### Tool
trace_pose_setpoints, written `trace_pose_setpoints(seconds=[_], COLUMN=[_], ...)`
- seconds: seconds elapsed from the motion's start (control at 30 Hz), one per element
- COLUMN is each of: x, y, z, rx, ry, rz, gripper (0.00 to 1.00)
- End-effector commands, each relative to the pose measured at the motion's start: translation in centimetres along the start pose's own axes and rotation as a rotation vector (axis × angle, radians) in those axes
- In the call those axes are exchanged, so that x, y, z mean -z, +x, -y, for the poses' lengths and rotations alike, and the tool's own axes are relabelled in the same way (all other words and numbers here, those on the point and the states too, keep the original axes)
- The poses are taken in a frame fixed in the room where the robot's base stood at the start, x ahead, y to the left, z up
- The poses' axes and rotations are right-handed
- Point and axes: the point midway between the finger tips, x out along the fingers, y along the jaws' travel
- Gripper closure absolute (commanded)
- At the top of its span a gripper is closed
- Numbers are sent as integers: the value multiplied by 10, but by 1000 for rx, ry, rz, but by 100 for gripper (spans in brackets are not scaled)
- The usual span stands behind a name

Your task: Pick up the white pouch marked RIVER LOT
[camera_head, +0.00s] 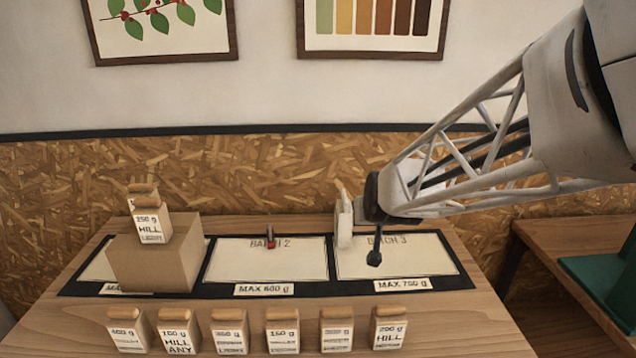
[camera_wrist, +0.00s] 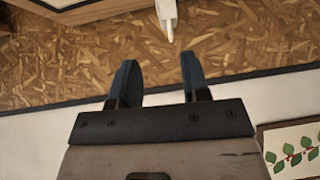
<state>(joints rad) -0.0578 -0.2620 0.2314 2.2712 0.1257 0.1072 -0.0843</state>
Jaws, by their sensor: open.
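Several white pouches with tan tops stand in a row along the table front, among them one marked 100 g HILL ANY (camera_head: 178,333) and one marked 200 g HILL (camera_head: 388,330). Another pouch marked 250 g HILL (camera_head: 151,224) is up at the brown box, with a further pouch partly hidden behind it. The words RIVER LOT are not legible on any pouch; several labels are too small to read. My gripper (camera_wrist: 159,78) is open and empty, its two dark blue fingers apart before the wall panel. In the head view my arm's end is above the BATCH 3 area, away from the pouches.
The brown box (camera_head: 157,262) covers much of the left panel. A small red-tipped item (camera_head: 271,241) is on BATCH 2. A second table (camera_head: 545,240) stands right.

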Motion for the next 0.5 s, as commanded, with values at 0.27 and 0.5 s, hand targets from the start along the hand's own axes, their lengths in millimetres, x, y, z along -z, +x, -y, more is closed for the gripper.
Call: trace_pose_setpoints(seconds=[0.27, 0.5], x=[37, 61], y=[72, 127], z=[8, 13], rx=[-12, -35], ry=[-3, -6], rz=[-154, -287], gripper=[57, 57])
